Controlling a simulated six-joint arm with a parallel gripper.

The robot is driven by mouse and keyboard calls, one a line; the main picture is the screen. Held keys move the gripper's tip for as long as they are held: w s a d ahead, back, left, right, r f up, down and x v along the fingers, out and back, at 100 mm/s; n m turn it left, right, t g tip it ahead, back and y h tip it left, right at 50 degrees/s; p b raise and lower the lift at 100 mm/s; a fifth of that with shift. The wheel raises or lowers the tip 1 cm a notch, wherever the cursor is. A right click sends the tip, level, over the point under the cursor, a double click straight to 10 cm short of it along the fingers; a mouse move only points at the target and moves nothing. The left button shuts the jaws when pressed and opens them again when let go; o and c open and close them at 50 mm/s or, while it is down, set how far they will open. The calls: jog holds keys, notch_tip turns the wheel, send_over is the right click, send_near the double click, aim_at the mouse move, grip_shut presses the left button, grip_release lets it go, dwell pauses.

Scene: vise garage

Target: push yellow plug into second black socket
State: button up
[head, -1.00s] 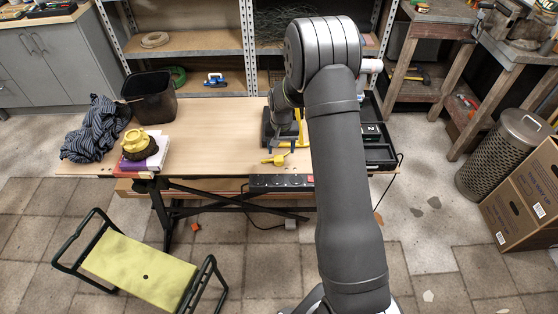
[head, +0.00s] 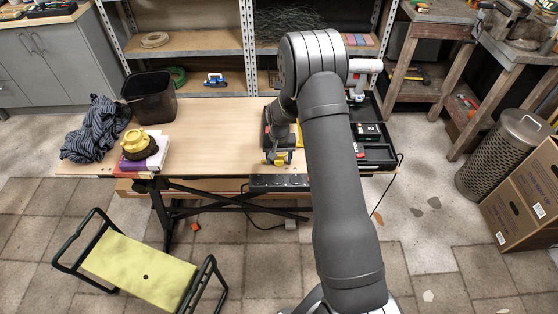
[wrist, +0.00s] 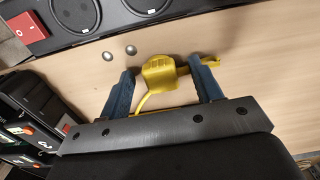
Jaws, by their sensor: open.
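The yellow plug (head: 276,161) lies on the table near its front edge, and its yellow cord runs off beside it. In the wrist view the plug (wrist: 158,76) sits between the two blue fingers of my gripper (wrist: 161,67). The fingers are apart, with visible gaps between them and the plug. In the head view my gripper (head: 278,156) is low over the plug. The black socket strip (head: 280,182) runs along the table's front edge. In the wrist view its round black sockets (wrist: 92,13) are beyond the plug, with a red switch (wrist: 29,32) at one end.
Two small round metal heads (wrist: 120,53) are in the tabletop near the strip. A black tray (head: 378,155) with items stands at the table's right. A book (head: 150,157), a striped cloth (head: 93,135) and a black bin (head: 150,95) are at the left. The middle left tabletop (head: 215,135) is clear.

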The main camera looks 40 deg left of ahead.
aim_at(279, 158)
jog(key=c, duration=1)
jog(key=shift+r, duration=0.1)
jog(key=shift+r, duration=0.65)
notch_tip(279, 158, up, 3)
jog(key=shift+f, duration=0.1)
jog(key=w+d+r, duration=0.1)
jog(key=d+r, duration=0.1)
jog(key=d, duration=0.1)
jog(key=w+d+r, duration=0.2)
jog(key=d, duration=0.2)
jog(key=w+d+r, duration=0.1)
jog(key=d+r, duration=0.1)
jog(key=d, duration=0.1)
jog(key=shift+w+d+r, duration=0.35)
jog(key=shift+w, duration=0.05)
jog(key=shift+s+a, duration=0.1)
